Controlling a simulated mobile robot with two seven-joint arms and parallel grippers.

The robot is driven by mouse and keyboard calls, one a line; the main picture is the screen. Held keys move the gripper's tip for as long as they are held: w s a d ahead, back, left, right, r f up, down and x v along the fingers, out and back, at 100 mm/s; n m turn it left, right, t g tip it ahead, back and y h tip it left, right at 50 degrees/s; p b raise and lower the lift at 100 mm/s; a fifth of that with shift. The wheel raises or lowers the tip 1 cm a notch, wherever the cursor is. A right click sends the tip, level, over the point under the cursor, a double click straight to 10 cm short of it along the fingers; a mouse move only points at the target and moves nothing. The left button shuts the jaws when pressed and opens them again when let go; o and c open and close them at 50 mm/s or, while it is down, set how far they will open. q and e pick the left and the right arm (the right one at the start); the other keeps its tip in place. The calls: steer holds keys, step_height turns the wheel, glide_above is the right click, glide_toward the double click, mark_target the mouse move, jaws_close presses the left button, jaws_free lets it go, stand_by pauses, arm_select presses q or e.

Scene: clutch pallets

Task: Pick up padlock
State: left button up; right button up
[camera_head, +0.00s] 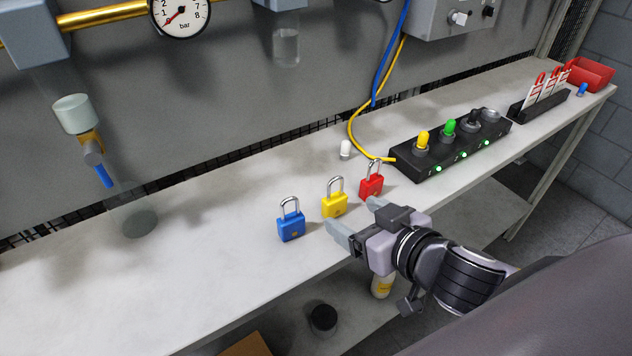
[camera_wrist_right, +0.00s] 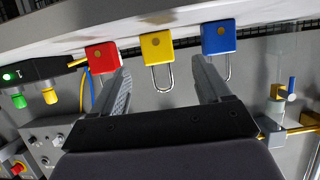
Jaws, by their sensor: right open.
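Three padlocks stand upright in a row on the workbench: a blue padlock (camera_head: 291,228) at left, a yellow padlock (camera_head: 334,204) in the middle and a red padlock (camera_head: 371,186) at right. All have silver shackles pointing up. My right gripper (camera_head: 355,219) is open and empty at the bench's front edge, its fingers pointing at the row. The right wrist view is upside down; there the yellow padlock (camera_wrist_right: 157,48) lies ahead between the fingers. The red padlock (camera_wrist_right: 102,57) is beyond one fingertip and the blue padlock (camera_wrist_right: 218,38) beyond the other. My left gripper is out of view.
A black button box (camera_head: 450,146) with yellow and green knobs stands right of the padlocks. A small white object (camera_head: 345,149) and a yellow cable (camera_head: 354,128) lie behind them. A tag rack (camera_head: 538,106) and red bin (camera_head: 590,74) are far right.

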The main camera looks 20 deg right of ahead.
mark_target(338, 206)
steer(key=shift+w, duration=0.25)
steer(key=shift+w+a+f+b, duration=0.1)
steer(key=shift+w+f+b, duration=0.3)
steer(key=shift+b, duration=0.8)
steer(key=shift+w+f+b, duration=0.1)
steer(key=shift+w+b, duration=0.35)
steer(key=shift+b, duration=0.15)
steer(key=shift+w+f+b, duration=0.45)
steer(key=shift+w+b, duration=0.15)
steer(key=shift+b, duration=0.25)
steer(key=shift+p+x, duration=0.4)
steer(key=shift+x, duration=0.75)
steer(key=shift+w+a+f, duration=0.1)
steer(key=shift+w, duration=0.45)
